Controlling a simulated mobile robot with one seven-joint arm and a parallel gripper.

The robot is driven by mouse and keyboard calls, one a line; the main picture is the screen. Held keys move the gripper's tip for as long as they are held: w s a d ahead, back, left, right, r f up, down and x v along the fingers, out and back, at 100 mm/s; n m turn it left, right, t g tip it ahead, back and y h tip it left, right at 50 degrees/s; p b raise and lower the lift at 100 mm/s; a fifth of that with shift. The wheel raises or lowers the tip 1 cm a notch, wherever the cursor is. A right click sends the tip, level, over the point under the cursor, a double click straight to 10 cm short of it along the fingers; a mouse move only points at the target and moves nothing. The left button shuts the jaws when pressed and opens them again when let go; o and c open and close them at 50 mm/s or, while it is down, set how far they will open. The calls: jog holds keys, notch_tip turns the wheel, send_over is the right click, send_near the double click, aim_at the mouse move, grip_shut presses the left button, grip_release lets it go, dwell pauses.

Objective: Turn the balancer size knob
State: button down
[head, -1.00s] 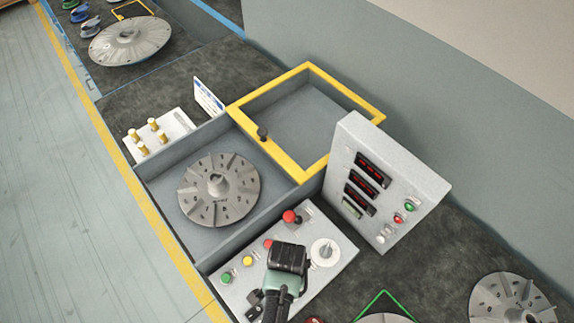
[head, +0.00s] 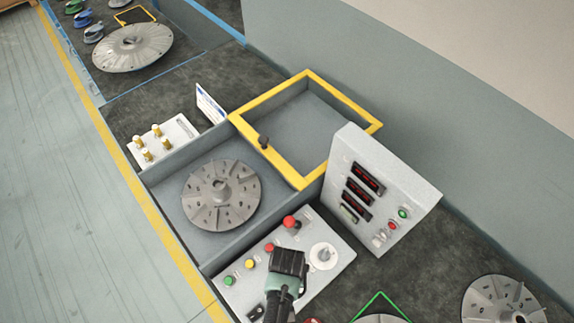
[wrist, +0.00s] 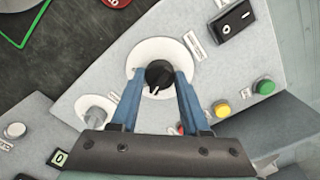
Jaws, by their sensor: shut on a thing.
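In the wrist view a black knob (wrist: 157,76) with a white pointer mark sits on a round white dial plate (wrist: 143,55) on the light grey control panel. My gripper (wrist: 160,82) has its two blue fingers on either side of this knob, shut on it. In the head view my gripper (head: 287,262) is over the control panel (head: 257,287) and hides the black knob. A second, pale knob (head: 323,255) on a white disc is on the same panel to the right; it also shows in the wrist view (wrist: 95,112). Labels are too small to read.
A red-topped control (head: 290,222) and red, yellow and green buttons (head: 249,264) are close by on the panel. A black rocker switch (wrist: 235,18) is near the knob. Behind stand the display box (head: 380,190) and the yellow-framed cover (head: 305,182); a bladed disc (head: 220,193) lies in the well.

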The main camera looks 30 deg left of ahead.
jog(key=shift+n+p, duration=0.4)
jog(key=shift+n, duration=1.6)
jog(key=shift+c, duration=1.9)
grip_release()
jog(key=shift+r, duration=0.1)
notch_tip(320, 180, up, 13)
jog(key=b, duration=0.1)
